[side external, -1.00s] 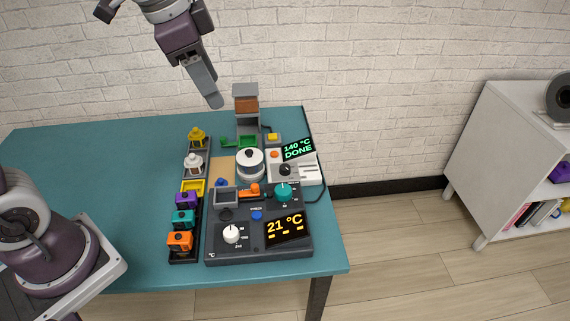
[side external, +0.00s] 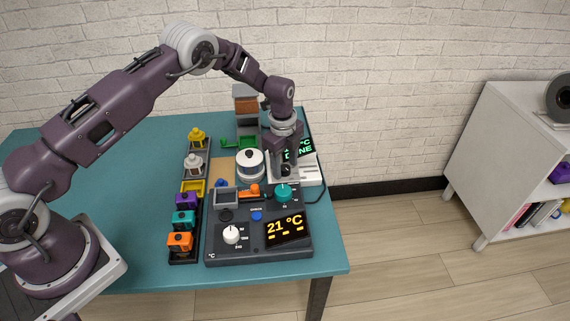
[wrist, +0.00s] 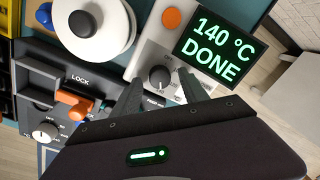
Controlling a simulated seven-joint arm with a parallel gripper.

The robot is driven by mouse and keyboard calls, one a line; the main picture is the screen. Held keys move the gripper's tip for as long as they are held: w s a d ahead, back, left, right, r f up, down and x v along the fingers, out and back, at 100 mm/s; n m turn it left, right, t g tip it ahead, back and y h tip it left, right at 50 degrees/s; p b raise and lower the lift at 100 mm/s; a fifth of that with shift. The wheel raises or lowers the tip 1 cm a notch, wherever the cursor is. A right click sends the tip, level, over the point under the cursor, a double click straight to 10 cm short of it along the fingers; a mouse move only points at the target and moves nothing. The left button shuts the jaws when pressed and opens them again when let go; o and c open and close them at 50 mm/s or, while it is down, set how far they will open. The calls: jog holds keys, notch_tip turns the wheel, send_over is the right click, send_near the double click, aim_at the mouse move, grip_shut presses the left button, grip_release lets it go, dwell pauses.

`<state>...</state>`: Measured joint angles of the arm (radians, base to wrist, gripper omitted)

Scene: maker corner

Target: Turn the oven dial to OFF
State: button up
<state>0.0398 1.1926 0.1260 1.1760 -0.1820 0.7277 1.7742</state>
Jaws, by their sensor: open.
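The oven is a white box (side external: 308,174) with a green display, seen in the wrist view reading "140 °C DONE" (wrist: 217,52). Its black dial (wrist: 160,77) has a white pointer line and small print around it, partly legible. An orange button (wrist: 172,18) is also on the panel. My gripper (side external: 284,167) is over the oven, pointing down. In the wrist view its two fingers (wrist: 160,95) are apart, with the dial showing between and just beyond their tips. I cannot tell whether they touch it.
A dark control unit (side external: 216,250) with a "21 °C" display, a white knob (side external: 231,234) and a teal knob (side external: 283,192) stands in front. A round white pot with a black knob (side external: 250,165) is close on the left. Coloured blocks stand further left.

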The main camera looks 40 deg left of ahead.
jog(key=shift+f, duration=0.1)
grip_shut()
